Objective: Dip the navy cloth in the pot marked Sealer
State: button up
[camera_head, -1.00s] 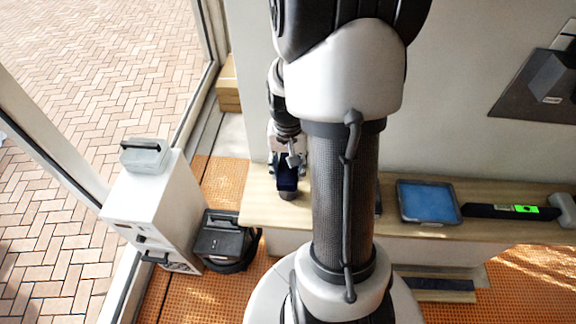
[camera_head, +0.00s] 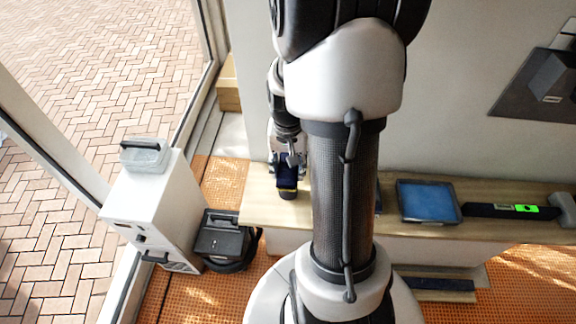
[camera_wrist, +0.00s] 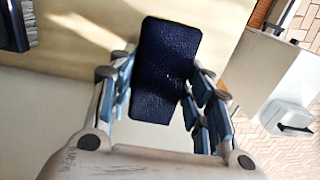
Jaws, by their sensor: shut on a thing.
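My gripper (camera_wrist: 160,100) is shut on the navy cloth (camera_wrist: 166,68), which looks like a flat, dark, textured pad between the blue-padded fingers. In the head view my gripper (camera_head: 288,164) points down over the left end of the wooden bench, with the navy cloth (camera_head: 288,176) in it. A small dark, rounded thing with a yellowish band (camera_head: 287,191) shows just below the cloth; I cannot tell whether they touch or what it is. I can read no Sealer label, and I cannot make out the pot for sure. My arm hides part of the bench.
The wooden bench (camera_head: 258,205) runs along the wall. A blue-topped tray (camera_head: 428,201) and a black bar with a green display (camera_head: 510,210) lie to the right. A white cabinet (camera_head: 150,205) with a grey handled box (camera_head: 145,156) and a black case (camera_head: 222,238) stand left.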

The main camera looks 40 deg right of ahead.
jog(key=shift+r+p, duration=2.85)
jog(key=shift+r, duration=0.65)
jog(key=shift+f, duration=0.1)
jog(key=w+a+f+n+b, duration=0.5)
jog(key=a+f+b, duration=0.1)
jog(key=a, duration=0.4)
jog(key=w+a+f+n+b, duration=0.5)
jog(key=a+f, duration=0.2)
jog(key=a, duration=0.3)
notch_tip(320, 180, up, 10)
jog(key=p, duration=0.7)
jog(key=s+a+r+p, duration=0.1)
jog(key=s+r, duration=0.1)
jog(key=s, duration=1.2)
jog(key=shift+s+r+p, duration=0.2)
jog(key=shift+s+p, duration=0.1)
jog(key=shift+s, duration=0.1)
